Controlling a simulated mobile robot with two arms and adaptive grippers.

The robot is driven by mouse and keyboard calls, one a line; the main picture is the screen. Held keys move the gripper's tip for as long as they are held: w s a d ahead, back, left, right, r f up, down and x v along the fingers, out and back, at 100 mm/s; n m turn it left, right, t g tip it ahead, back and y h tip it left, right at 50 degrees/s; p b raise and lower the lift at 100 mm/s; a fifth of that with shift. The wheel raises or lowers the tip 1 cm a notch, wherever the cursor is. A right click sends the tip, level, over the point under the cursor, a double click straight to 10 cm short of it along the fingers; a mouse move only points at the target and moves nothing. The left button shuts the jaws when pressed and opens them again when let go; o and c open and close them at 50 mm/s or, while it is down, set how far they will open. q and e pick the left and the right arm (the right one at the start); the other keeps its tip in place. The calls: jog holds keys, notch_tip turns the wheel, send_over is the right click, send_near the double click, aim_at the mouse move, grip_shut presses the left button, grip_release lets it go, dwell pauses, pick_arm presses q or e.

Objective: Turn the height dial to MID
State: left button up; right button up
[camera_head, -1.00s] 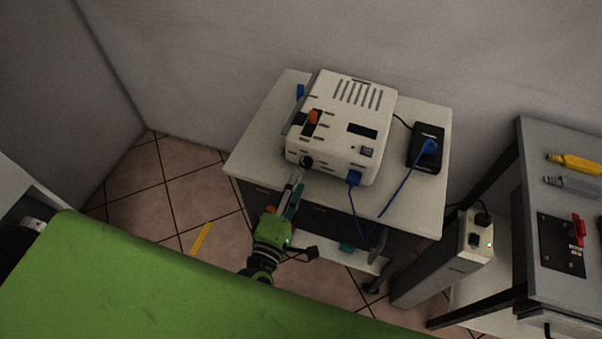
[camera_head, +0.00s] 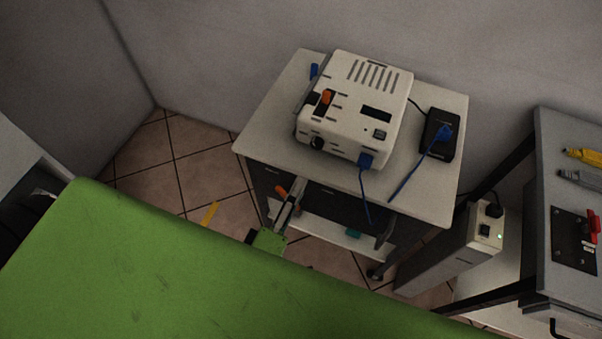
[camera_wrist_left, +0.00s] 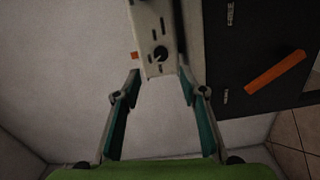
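The white device (camera_head: 345,115) stands on the small table. A round black dial (camera_head: 317,143) is on its front face near the left corner. In the left wrist view the dial (camera_wrist_left: 161,53) shows with dark marks around it, too small to read, so I cannot tell its setting. My left gripper (camera_head: 296,188) is below and in front of the device, apart from the dial. In the left wrist view the gripper (camera_wrist_left: 159,76) has its two teal-padded fingers spread, with nothing between them. My right gripper is not in view.
An orange lever (camera_head: 326,97) is on the device. Blue cables run from a blue plug (camera_head: 366,160) and a black power box (camera_head: 440,134). An orange handle (camera_wrist_left: 275,73) is on the dark drawer front. A grey bench (camera_head: 565,150) with a red switch (camera_head: 592,226) stands at right.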

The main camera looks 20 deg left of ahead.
aim_at(315, 146)
pick_arm(q)
jog(key=w+m+b, duration=0.2)
jog(key=w+m, duration=0.4)
jog(key=w+m+b, duration=0.2)
jog(key=w+m, duration=0.4)
jog(key=shift+w+a+r, duration=0.1)
jog(key=shift+a+r, duration=0.1)
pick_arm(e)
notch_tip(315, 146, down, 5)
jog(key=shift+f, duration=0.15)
pick_arm(q)
grip_shut()
